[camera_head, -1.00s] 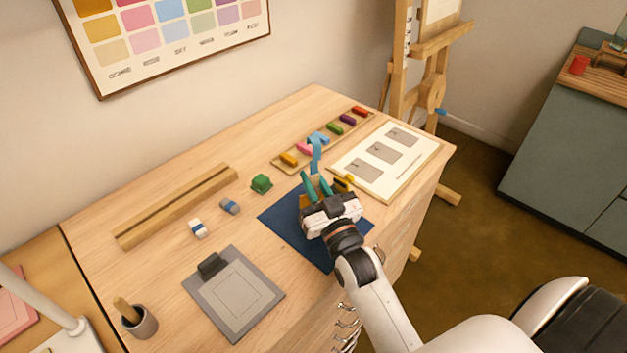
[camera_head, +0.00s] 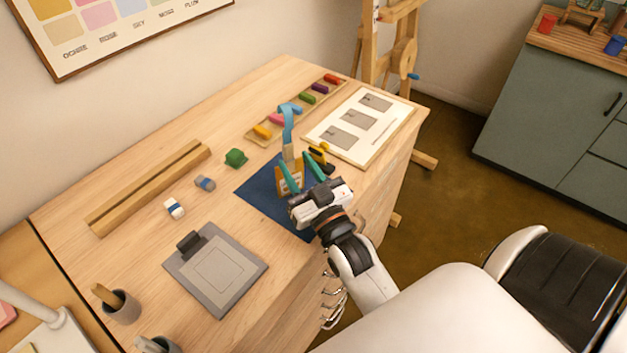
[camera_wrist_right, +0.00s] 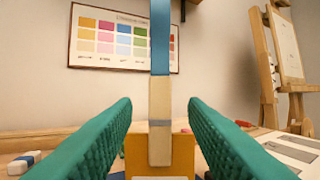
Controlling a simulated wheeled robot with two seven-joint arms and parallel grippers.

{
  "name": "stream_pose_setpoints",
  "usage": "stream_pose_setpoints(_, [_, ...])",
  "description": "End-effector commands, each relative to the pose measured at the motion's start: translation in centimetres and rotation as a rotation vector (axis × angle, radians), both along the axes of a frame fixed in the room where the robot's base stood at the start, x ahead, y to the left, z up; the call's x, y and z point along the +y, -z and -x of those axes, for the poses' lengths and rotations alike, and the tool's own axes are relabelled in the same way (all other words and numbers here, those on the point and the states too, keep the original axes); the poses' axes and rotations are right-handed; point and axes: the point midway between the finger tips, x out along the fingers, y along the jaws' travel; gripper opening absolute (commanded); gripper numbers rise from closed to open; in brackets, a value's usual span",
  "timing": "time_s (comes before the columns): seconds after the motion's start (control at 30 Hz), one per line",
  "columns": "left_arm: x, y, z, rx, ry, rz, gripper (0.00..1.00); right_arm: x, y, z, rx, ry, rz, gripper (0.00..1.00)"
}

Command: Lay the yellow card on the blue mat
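The yellow-orange card (camera_head: 287,184) stands upright over the back part of the blue mat (camera_head: 256,193). A pale strip (camera_head: 288,152) with a blue, curled upper end (camera_head: 287,122) rises from it. In the right wrist view the card (camera_wrist_right: 138,155) is between the green fingers, behind the pale strip (camera_wrist_right: 160,110). My right gripper (camera_head: 298,168) has its fingers spread, with visible gaps beside the card. I cannot tell whether the card's lower edge touches the mat. My left gripper is not in view.
A small yellow and black item (camera_head: 318,155) is just right of the fingers. A white board with grey squares (camera_head: 388,122) and a tray of coloured sticks (camera_head: 256,142) lie behind. A green lump (camera_head: 236,158), two small blocks and a grey clipboard (camera_head: 185,265) are to the left.

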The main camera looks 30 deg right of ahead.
Motion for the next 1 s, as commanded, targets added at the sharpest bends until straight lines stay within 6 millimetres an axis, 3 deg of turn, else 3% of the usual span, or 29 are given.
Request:
stream_pose_setpoints(0.2, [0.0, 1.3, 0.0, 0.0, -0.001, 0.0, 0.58, 0.3, 1.5, 4.5, 0.003, 0.0, -0.001, 0.39])
stream_pose_setpoints(0.4, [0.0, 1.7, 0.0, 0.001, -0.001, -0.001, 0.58, 0.4, 1.9, 6.8, 0.001, 0.0, -0.001, 0.39])
stream_pose_setpoints(1.0, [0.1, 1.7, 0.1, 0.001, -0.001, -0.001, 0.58, 0.4, 1.9, 7.2, -0.001, 0.0, 0.0, 0.39])
